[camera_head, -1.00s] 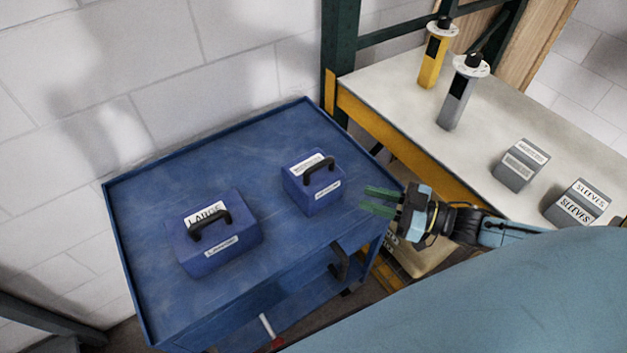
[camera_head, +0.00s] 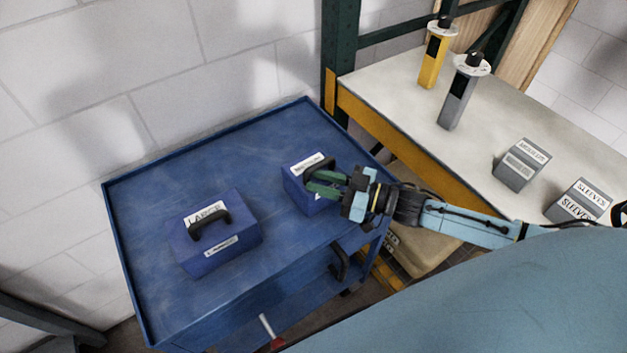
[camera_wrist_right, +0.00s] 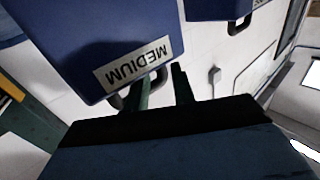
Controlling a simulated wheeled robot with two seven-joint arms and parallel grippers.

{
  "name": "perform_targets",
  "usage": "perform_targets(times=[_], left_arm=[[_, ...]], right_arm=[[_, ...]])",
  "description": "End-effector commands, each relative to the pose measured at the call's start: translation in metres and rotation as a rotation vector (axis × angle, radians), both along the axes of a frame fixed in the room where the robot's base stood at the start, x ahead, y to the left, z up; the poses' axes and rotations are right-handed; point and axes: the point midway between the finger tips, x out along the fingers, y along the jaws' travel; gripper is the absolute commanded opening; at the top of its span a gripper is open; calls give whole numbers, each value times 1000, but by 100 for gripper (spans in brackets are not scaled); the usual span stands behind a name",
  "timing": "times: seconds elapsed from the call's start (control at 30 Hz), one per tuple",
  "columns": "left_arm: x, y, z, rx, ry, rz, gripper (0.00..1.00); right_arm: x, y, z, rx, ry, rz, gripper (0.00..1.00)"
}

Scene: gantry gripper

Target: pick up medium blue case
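The medium blue case (camera_head: 296,190) stands upright on the right part of the blue cart's top, with a black handle and white labels. Its "MEDIUM" label and blue face fill the upper left of the right wrist view (camera_wrist_right: 75,45). My right gripper (camera_head: 322,183) is at the case's handle, its green fingers reaching in from the right. In the right wrist view the fingers (camera_wrist_right: 163,88) stand apart, with part of the black handle by the left one. The handle is partly hidden, so contact is unclear. My left gripper is not in view.
The large blue case (camera_head: 222,248) sits left of the medium one on the blue cart (camera_head: 150,215), which has a raised rim. A pale table (camera_head: 400,100) at right holds yellow and grey upright tools and two grey boxes. A white block wall stands behind.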

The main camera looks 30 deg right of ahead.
Motion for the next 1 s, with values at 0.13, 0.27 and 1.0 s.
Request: perform_targets(times=[0.13,0.27,1.0], left_arm=[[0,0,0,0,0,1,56],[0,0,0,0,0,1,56],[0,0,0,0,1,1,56]], right_arm=[[9,8,0,1,-1,0,25],[9,9,0,0,1,0,25],[9,8,0,-1,1,0,0]])
